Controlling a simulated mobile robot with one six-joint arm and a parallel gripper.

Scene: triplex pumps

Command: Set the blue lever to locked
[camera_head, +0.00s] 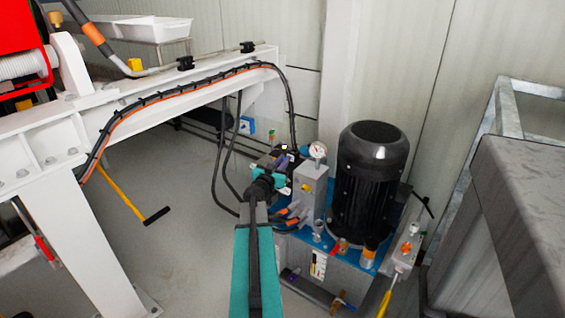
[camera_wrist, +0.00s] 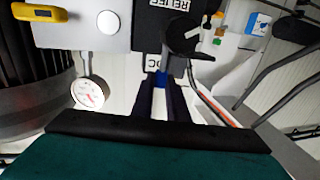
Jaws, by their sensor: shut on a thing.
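The blue lever (camera_wrist: 160,83) shows as a small blue patch between the dark fingertips in the wrist view. My gripper (camera_wrist: 161,92) is shut on it, and the fingers cover most of it. A white label with the letters "OC" showing lies right by the fingertips, partly hidden. In the head view my gripper (camera_head: 282,160) is at the left side of the pump unit's grey valve block (camera_head: 311,188). The lever itself is hidden there, and its exact setting cannot be told.
A pressure gauge (camera_head: 318,151) and a black motor (camera_head: 369,180) stand close to the right of my gripper. Black hoses (camera_head: 217,165) hang to the left. A dark knob (camera_wrist: 183,42) sits below a "RELIEF" label. A white beam (camera_head: 170,90) runs behind; grey floor lies left.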

